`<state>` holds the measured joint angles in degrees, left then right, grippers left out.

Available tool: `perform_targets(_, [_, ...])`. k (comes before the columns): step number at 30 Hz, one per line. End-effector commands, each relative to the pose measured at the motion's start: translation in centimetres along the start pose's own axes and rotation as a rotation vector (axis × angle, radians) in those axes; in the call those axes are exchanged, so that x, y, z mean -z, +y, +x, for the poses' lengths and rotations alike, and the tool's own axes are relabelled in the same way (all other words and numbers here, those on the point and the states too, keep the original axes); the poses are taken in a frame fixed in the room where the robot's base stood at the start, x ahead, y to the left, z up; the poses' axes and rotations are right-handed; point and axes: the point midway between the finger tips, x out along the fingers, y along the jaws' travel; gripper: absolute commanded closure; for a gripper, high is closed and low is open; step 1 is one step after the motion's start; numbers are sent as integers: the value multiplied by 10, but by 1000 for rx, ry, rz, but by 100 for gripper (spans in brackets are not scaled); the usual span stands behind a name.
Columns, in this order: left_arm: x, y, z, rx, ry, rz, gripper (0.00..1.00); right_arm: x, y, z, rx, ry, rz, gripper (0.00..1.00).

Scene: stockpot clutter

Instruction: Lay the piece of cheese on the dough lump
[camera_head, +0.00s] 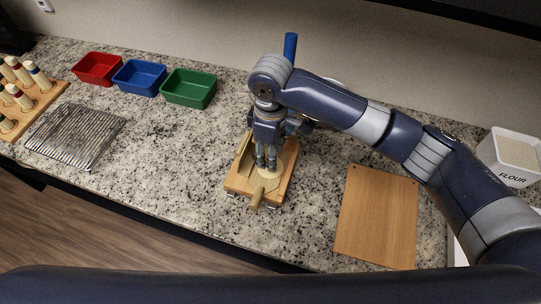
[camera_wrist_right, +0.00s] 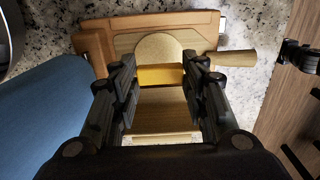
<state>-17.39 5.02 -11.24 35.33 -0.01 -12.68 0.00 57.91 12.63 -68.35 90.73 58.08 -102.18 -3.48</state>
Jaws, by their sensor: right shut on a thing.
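My right gripper (camera_head: 266,166) points down over a wooden press (camera_head: 237,184) in the middle of the counter. In the right wrist view its fingers (camera_wrist_right: 158,80) are shut on the yellow piece of cheese (camera_wrist_right: 160,75). The pale, round dough lump (camera_wrist_right: 158,47) shows just beyond the cheese, on the press (camera_wrist_right: 205,27). The cheese overlaps the near edge of the dough in this view; I cannot tell whether they touch. In the head view the fingers largely hide the cheese. My left gripper is not in view.
The press's handle (camera_head: 257,198) sticks out toward the counter's front edge. A bare wooden board (camera_head: 377,217) lies to the right, and a flour container (camera_head: 513,160) beyond it. Red (camera_head: 98,68), blue (camera_head: 139,77) and green (camera_head: 189,88) bins and a wire rack (camera_head: 75,135) are at the left.

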Motion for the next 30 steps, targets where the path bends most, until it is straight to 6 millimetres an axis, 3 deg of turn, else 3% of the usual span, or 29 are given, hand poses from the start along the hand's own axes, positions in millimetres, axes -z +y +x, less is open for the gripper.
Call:
perform_targets(10, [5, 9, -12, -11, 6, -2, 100, 1, 2, 33, 0, -2, 0, 71])
perform_targets(22, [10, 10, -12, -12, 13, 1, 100, 1, 1, 39, 1, -1, -1, 71])
perform_targets(23, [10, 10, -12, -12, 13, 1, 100, 1, 2, 39, 1, -1, -1, 52])
perform_targets(25, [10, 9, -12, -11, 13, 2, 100, 1, 2, 39, 0, -1, -1, 39])
perform_targets(30, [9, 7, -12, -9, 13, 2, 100, 1, 2, 38, 0, 0, -1, 39])
